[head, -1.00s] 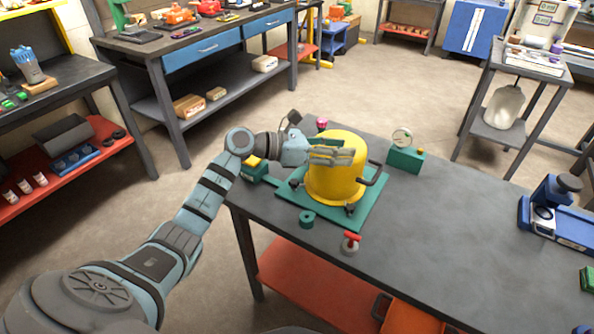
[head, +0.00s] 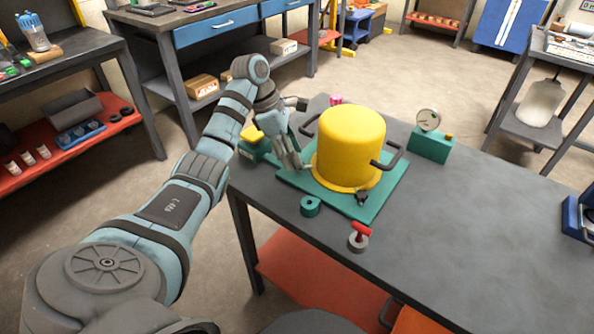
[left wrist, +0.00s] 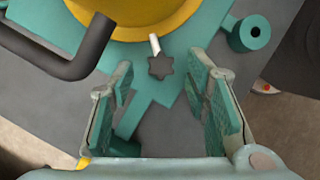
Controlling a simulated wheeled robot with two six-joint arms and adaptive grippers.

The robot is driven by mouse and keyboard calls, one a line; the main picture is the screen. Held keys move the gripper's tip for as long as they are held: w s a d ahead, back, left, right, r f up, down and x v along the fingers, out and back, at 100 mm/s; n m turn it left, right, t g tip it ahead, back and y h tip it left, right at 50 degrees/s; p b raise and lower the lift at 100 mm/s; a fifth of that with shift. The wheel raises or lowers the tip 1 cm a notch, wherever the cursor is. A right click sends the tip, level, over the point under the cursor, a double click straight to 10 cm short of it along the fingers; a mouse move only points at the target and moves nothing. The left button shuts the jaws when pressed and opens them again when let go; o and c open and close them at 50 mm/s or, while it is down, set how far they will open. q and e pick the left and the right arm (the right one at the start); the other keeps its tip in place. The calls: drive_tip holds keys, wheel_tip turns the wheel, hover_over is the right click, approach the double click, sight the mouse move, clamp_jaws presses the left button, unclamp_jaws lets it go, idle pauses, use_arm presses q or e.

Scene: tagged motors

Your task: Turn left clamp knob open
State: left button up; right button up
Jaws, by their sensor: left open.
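A yellow cylinder (head: 350,145) with dark side handles stands on a green base plate (head: 385,192) on the grey workbench. The left clamp knob (left wrist: 161,66) is a dark star-shaped knob on a pale stem, at the cylinder's flange in the left wrist view. In the head view my left gripper hides it. My left gripper (head: 297,164) points down at the cylinder's left side. In the left wrist view its open fingers (left wrist: 164,82) stand either side of the knob's line, with no visible contact. Another dark clamp knob (head: 362,197) sits at the cylinder's front. My right gripper is not in view.
A dark handle (left wrist: 75,58) reaches close to my left finger. A green ring block (head: 310,206), a red-handled part (head: 360,236) and a green block with a gauge (head: 430,143) stand around the plate.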

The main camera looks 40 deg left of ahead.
use_arm(q)
drive_tip(key=shift+x, duration=0.85)
drive_tip(key=shift+d+r, duration=0.1)
drive_tip(key=shift+c, duration=0.2)
clamp_jaws()
